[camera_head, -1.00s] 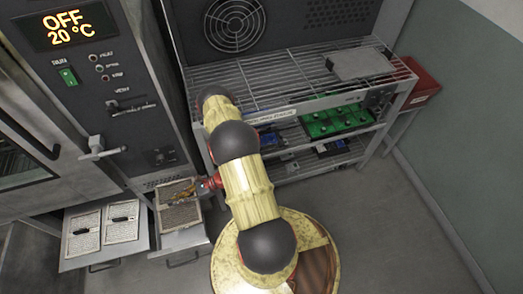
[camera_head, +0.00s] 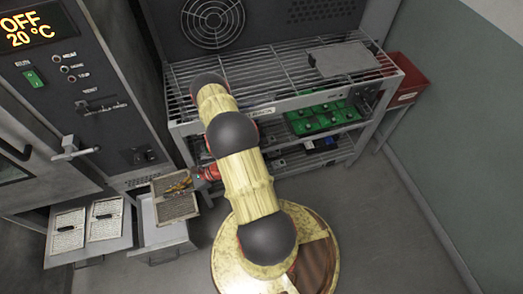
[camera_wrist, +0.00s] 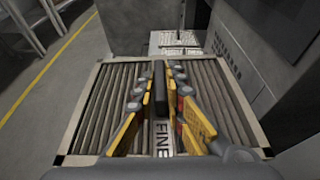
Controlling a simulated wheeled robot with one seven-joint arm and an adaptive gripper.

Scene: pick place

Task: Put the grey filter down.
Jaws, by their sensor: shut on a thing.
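The grey filter (camera_head: 175,207) is a pleated panel with a pale frame. In the wrist view the filter (camera_wrist: 85,110) fills the middle, with a label reading FINE and a dark upright handle. My gripper (camera_wrist: 161,85) is shut on that handle; it also shows in the head view (camera_head: 182,186). The filter hangs over the right-hand open drawer (camera_head: 147,230), overlapping it in the picture and reaching past its right side. I cannot tell the gap below it. The drawer's inside is partly hidden by the filter.
The left open drawer (camera_head: 60,259) holds two pale filters (camera_head: 67,230) (camera_head: 105,218) with dark handles. A wire rack (camera_head: 270,77) stands to the right, with a grey box (camera_head: 343,58) and a green tray (camera_head: 320,118). A red bin (camera_head: 408,78) stands beyond. The floor at right is clear.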

